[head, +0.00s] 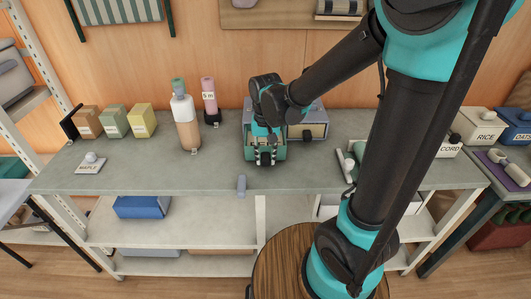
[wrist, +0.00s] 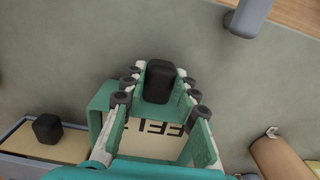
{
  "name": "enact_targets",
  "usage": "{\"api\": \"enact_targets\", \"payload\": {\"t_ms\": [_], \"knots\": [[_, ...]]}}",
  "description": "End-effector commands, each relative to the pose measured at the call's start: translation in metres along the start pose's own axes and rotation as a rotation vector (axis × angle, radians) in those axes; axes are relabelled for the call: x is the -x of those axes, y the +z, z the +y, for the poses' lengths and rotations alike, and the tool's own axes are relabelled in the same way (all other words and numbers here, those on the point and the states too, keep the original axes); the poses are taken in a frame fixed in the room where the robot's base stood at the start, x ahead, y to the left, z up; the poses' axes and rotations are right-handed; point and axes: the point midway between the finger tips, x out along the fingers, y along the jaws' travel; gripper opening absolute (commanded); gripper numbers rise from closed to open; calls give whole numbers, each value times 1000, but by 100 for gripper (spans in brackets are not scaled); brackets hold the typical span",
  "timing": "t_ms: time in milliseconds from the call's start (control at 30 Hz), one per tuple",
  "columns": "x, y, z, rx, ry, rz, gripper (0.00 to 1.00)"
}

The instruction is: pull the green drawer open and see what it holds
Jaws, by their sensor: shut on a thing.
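The green drawer (head: 249,152) is the left one in a grey-blue cabinet (head: 320,112) on the bench. It juts forward of the tan-fronted drawer (head: 307,132) beside it. My gripper (head: 265,158) is over its front, with the fingers shut on its black knob (wrist: 158,82). In the wrist view the green drawer (wrist: 104,94) shows behind the fingers, with a partly covered, upside-down label. My gripper and arm hide most of the drawer's inside, so its contents cannot be told.
A grey block (head: 241,185) sits at the bench's front edge, ahead of the drawer. A tan bottle (head: 187,122) and a pink one (head: 209,100) stand to the left. A green roll (head: 358,152) and white roller lie to the right. The bench (head: 205,172) in front is mostly clear.

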Motion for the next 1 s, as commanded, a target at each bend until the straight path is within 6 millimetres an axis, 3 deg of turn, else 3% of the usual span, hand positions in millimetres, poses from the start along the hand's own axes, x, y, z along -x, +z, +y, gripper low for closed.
{"api": "enact_targets", "payload": {"t_ms": [33,200,567,767,1000], "knots": [[0,0,0,0,0,0,30],[0,-1,0,0,0,0,50],[3,-1,0,0,0,0,50],[25,0,0,0,0,0,50],[68,0,0,0,0,0,50]]}}
